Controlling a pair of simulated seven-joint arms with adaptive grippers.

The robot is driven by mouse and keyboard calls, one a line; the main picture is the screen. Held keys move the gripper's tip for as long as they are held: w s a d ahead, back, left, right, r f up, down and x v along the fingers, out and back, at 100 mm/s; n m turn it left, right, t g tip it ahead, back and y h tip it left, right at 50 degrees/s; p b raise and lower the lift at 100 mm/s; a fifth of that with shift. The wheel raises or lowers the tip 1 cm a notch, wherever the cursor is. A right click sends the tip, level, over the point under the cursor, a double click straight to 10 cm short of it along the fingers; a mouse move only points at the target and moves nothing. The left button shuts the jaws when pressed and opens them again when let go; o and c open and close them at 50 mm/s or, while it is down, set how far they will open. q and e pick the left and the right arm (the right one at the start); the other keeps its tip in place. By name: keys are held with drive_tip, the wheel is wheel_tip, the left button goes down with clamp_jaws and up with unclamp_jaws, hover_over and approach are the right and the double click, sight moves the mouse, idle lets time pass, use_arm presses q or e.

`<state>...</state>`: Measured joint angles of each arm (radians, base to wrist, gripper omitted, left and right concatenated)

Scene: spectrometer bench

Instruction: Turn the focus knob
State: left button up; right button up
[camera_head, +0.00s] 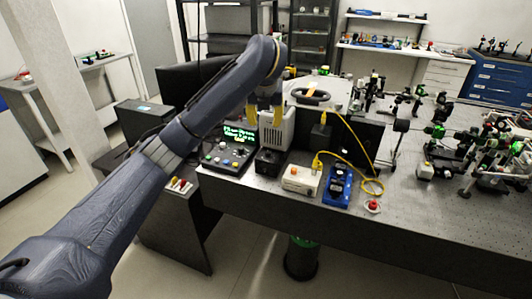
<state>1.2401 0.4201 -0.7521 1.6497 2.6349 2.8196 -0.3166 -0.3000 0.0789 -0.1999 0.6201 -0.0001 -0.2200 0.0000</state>
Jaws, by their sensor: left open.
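My left gripper (264,122) hangs over the bench from the end of my blue-grey left arm. Its two yellow fingers point down and are apart, with nothing seen between them. Below the fingers, near the bench's front edge, is a small black box (267,164) with a dark round part on top. This may be the focus knob, but it is too small to be sure. A pale vented housing (278,130) stands just behind the box, close to the fingers in the picture. I cannot tell whether they touch. My right gripper is not in view.
A control panel with a green-text screen (239,136) sits left of the black box. To the right are a cream box (300,179), a blue device (337,186), a looped yellow cable (355,143) and a red button (373,205). Optics crowd the right; the bench's front right (430,215) is clear.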

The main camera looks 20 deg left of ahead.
use_arm(q)
drive_tip(key=s+d, duration=0.1)
approach(268, 153)
drive_tip(key=shift+g+h, duration=0.3)
drive_tip(key=shift+g, duration=0.1)
drive_tip(key=x, duration=0.6)
drive_tip(key=w+x, duration=0.1)
drive_tip(key=x, duration=0.3)
drive_tip(key=shift+a+r, duration=0.2)
drive_tip(key=shift+a, duration=0.1)
clamp_jaws()
